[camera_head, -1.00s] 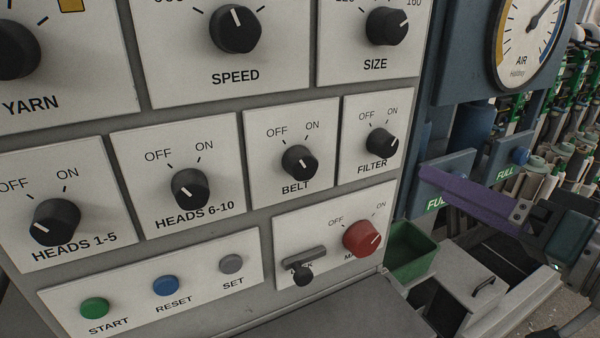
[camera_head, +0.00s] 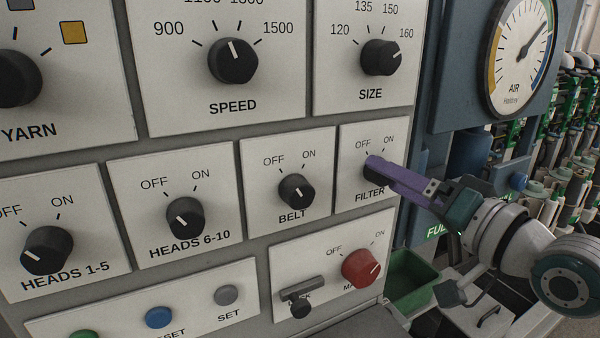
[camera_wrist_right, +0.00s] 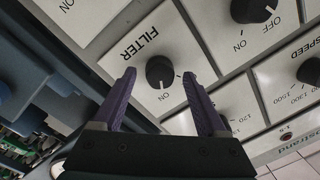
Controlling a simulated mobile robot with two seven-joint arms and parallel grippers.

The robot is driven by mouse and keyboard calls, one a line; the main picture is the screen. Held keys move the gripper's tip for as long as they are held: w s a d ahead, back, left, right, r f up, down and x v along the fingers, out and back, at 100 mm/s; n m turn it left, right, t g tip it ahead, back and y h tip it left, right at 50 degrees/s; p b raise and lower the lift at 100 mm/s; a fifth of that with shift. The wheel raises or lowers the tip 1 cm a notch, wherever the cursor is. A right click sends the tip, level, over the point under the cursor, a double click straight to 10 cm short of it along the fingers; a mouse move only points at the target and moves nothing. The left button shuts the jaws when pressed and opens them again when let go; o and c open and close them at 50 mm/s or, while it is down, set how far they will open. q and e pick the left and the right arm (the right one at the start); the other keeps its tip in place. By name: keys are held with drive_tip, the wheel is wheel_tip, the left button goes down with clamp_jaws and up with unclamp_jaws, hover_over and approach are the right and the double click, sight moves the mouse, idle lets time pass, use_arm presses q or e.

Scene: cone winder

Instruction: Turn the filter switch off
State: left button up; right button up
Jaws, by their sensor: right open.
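The filter switch is a black round knob (camera_head: 371,178) on a white plate with OFF and ON marks, on the right of the panel. In the head view it is partly hidden behind my right gripper (camera_head: 374,163), whose purple finger reaches in from the right across the plate. In the right wrist view the knob (camera_wrist_right: 160,71) sits between the two open purple fingertips, close to them. I cannot tell whether they touch it. My left gripper is not in view.
The belt knob (camera_head: 296,191) is left of the filter plate, the size knob (camera_head: 380,57) above, and the red main knob (camera_head: 361,268) below. An air gauge (camera_head: 519,52) stands at the upper right. A green bin (camera_head: 413,280) is at the lower right.

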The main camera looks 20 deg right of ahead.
clamp_jaws()
idle(0.7)
